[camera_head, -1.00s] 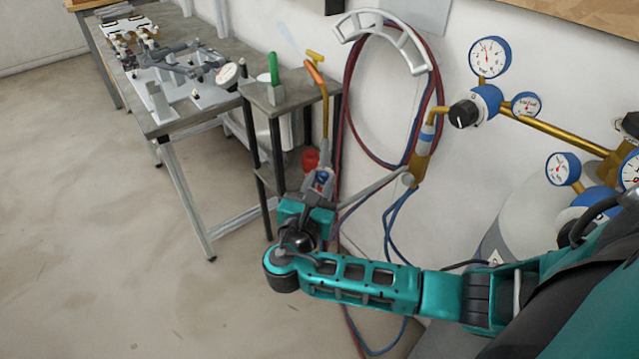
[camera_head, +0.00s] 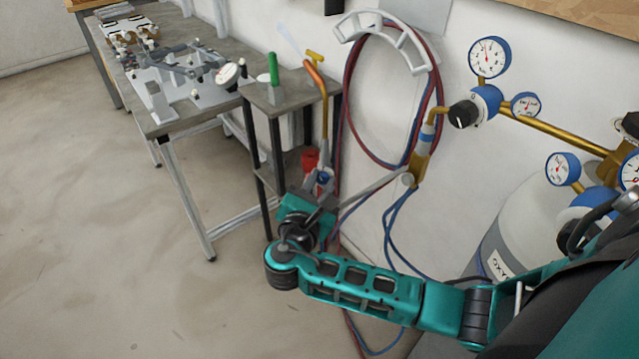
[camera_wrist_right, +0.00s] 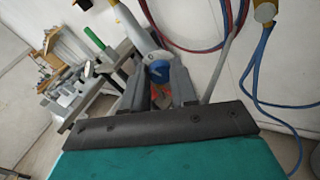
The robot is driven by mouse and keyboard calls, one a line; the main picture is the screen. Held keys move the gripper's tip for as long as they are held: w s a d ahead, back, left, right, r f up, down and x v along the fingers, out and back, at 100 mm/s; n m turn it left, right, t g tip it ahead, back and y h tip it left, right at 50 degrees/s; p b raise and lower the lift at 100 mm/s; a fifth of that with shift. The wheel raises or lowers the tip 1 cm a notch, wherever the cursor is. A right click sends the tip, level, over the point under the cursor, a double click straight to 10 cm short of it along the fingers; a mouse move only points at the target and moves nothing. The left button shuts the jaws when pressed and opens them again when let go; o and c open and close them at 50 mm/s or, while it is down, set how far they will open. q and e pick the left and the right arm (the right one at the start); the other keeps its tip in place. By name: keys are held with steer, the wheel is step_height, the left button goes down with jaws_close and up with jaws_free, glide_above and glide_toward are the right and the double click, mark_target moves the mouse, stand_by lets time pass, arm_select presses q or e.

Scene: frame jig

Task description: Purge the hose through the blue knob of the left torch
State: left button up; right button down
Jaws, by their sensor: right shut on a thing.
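The left torch (camera_head: 325,115) stands upright beside the small side table, with a brass neck and a copper-coloured bent tip. Its blue knob (camera_head: 322,179) is low on the body, and it also shows in the right wrist view (camera_wrist_right: 159,73). My right gripper (camera_head: 319,189) is at the knob. In the right wrist view its two dark fingers (camera_wrist_right: 160,88) stand on either side of the knob, shut on it. The fingers partly hide the knob and lower torch body. My left gripper is not in view.
Red and blue hoses (camera_head: 350,110) hang on a white wall bracket (camera_head: 385,28). A second brass torch (camera_head: 424,160) hangs beside them. Pressure gauges (camera_head: 490,57) and a grey cylinder (camera_head: 510,240) are right. A jig table (camera_head: 165,122) is left. Open floor lies front left.

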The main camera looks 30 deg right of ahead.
steer(key=m+y, duration=0.1)
steer(key=m, duration=0.3)
steer(key=shift+r, duration=0.1)
steer(key=shift+m, duration=0.3)
stand_by(0.4)
steer(key=c, duration=0.9)
jaws_free()
